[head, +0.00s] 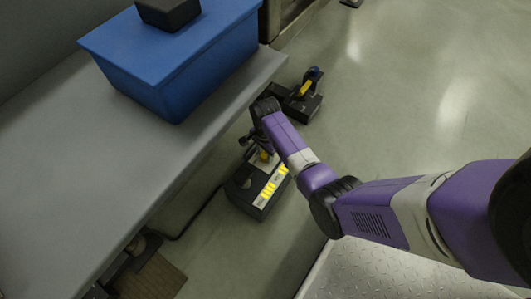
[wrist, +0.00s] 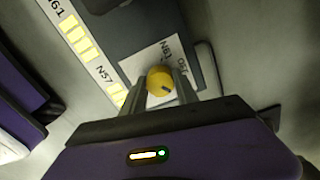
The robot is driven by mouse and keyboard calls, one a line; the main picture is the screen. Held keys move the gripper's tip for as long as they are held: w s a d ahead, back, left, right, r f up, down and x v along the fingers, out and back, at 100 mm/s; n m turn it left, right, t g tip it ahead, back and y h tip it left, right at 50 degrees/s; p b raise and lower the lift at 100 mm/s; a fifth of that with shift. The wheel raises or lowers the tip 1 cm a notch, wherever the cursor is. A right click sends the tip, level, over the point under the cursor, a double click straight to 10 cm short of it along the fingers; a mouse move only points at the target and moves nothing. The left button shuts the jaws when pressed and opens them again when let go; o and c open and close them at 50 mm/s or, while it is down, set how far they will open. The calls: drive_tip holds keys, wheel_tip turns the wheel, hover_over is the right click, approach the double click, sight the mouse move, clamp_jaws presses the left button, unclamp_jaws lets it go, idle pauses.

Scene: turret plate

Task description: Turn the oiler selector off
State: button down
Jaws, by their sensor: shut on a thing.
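The selector is a yellow round knob (wrist: 160,78) with a dark pointer mark, on a pale label plate (wrist: 189,57) in the wrist view. The pointer faces the lower right of that view. Small print on the plate is rotated and hard to read. My gripper (wrist: 161,87) has one finger on each side of the knob and is shut on it. In the head view the knob (head: 264,156) shows as a small yellow spot on the dark control box (head: 240,197) on the floor, beside my gripper (head: 254,145).
A grey bench (head: 90,150) with a blue bin (head: 185,60) stands at the left. A second dark device (head: 303,105) with a yellow part sits beyond the box. A cable (head: 200,213) runs under the bench. Floor at the right is clear.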

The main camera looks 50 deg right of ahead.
drive_tip(key=shift+r+n+p, duration=0.25)
drive_tip(key=shift+n+p, duration=0.7)
drive_tip(key=shift+n, duration=0.05)
drive_tip(key=n+p, duration=0.2)
drive_tip(key=n, duration=0.1)
drive_tip(key=shift+f+n, duration=0.1)
drive_tip(key=shift+n, duration=0.2)
drive_tip(key=n+p, duration=0.2)
drive_tip(key=n, duration=0.3)
drive_tip(key=shift+f, duration=0.1)
drive_tip(key=shift+n, duration=0.4)
drive_tip(key=shift+d, duration=0.1)
drive_tip(key=c, duration=0.9)
unclamp_jaws()
